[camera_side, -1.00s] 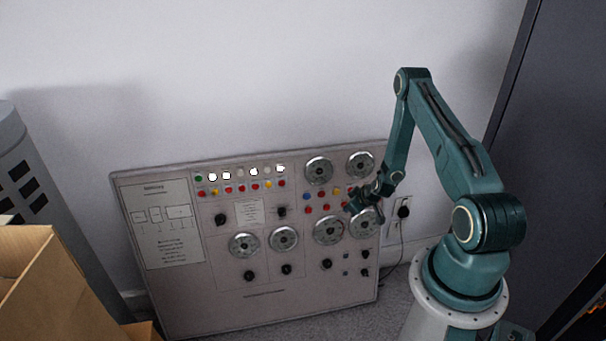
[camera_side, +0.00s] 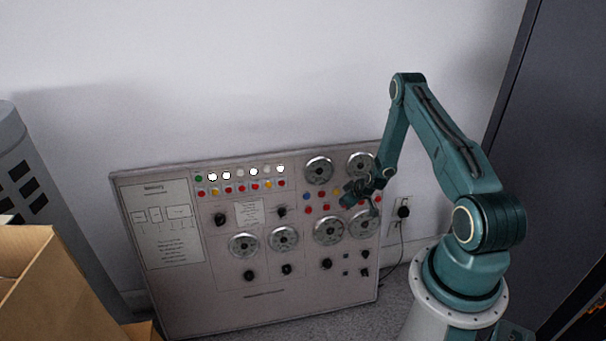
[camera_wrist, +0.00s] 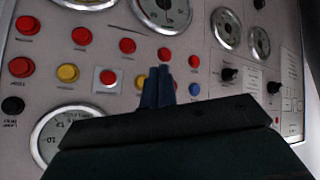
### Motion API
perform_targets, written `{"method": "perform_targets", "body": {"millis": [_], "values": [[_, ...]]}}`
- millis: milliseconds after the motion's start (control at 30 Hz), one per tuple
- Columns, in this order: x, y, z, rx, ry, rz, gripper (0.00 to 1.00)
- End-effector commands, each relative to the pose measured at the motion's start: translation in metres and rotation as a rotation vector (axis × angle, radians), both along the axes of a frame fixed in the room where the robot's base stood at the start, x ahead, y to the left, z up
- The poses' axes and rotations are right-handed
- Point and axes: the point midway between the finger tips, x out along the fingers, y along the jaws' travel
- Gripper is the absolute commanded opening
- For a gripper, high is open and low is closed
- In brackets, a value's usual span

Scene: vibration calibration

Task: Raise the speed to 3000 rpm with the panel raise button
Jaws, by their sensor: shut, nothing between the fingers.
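The control panel (camera_side: 300,290) leans against the wall, with rows of coloured buttons, dials and black knobs. My gripper (camera_side: 346,190) is shut and empty, in front of the button group at the panel's right. In the wrist view its blue fingertips (camera_wrist: 158,72) point at the panel among the buttons. A red button (camera_wrist: 165,54) is just above the tips, and a yellow button (camera_wrist: 141,81) is partly hidden beside them. A red button on a white square (camera_wrist: 108,78) is further left. I cannot tell which button is raise, nor whether the tips touch the panel. No speed reading is legible.
A blue button (camera_wrist: 194,89) is close right of the fingers. Round dials (camera_wrist: 163,10) line the top of the wrist view. A cardboard box (camera_side: 30,280) stands at the left, and a cable (camera_side: 401,245) hangs from the wall socket.

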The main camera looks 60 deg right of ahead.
Motion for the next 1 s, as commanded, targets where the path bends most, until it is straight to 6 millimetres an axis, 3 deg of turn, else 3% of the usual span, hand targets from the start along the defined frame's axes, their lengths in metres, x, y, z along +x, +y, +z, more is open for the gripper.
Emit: {"method": "perform_targets", "body": {"millis": [433, 1000], "values": [[0.026, -0.027, -0.007, -0.001, -0.001, 0.0, 0.0], [0.029, -0.029, -0.008, 0.0, 0.0, 0.0, 0.0]]}}
